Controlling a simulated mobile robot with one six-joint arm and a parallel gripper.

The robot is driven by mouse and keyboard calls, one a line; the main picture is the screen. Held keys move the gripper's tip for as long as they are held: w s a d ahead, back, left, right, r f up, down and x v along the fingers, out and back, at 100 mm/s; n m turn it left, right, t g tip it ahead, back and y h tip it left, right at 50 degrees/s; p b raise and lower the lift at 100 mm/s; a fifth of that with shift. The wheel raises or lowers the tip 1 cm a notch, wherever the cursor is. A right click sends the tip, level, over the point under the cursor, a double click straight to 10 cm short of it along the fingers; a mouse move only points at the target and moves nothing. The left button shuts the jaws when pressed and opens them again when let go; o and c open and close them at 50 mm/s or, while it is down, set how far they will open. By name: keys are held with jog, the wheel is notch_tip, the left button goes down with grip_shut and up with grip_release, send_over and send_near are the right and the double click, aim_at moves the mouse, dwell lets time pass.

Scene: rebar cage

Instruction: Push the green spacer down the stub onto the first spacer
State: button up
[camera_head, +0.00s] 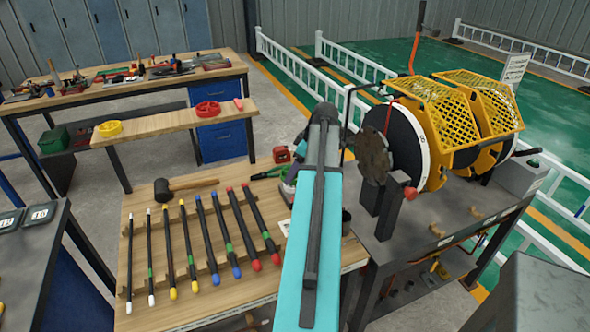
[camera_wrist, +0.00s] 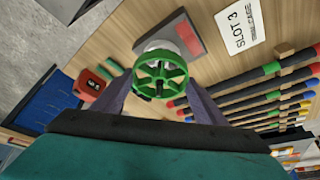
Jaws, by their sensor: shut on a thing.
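The green spacer (camera_wrist: 160,70) is a spoked wheel in the wrist view, with its face toward the camera. My gripper (camera_wrist: 158,88) is shut on it, one finger on each side. Behind the spacer, a pale round part and a bit of another green piece (camera_wrist: 188,38) show in front of a grey block with a red panel (camera_wrist: 188,48). I cannot tell whether that green piece is the first spacer. The stub is mostly hidden, so I cannot tell how far the held spacer sits along it.
Several black rods with coloured ends (camera_head: 205,235) lie on the wooden bench. A mallet (camera_head: 180,187) and a red tape measure (camera_head: 281,154) lie behind them. A "SLOT 3" card (camera_wrist: 239,30) lies near the block. A yellow-guarded machine (camera_head: 450,125) stands right.

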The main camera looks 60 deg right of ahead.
jog(key=shift+f+b, duration=0.55)
jog(key=shift+f, duration=0.55)
jog(key=o, duration=1.2)
jog(key=b+v, duration=0.3)
jog(key=v, duration=1)
jog(key=shift+r, duration=0.4)
jog(key=shift+s, duration=0.15)
dwell(0.4)
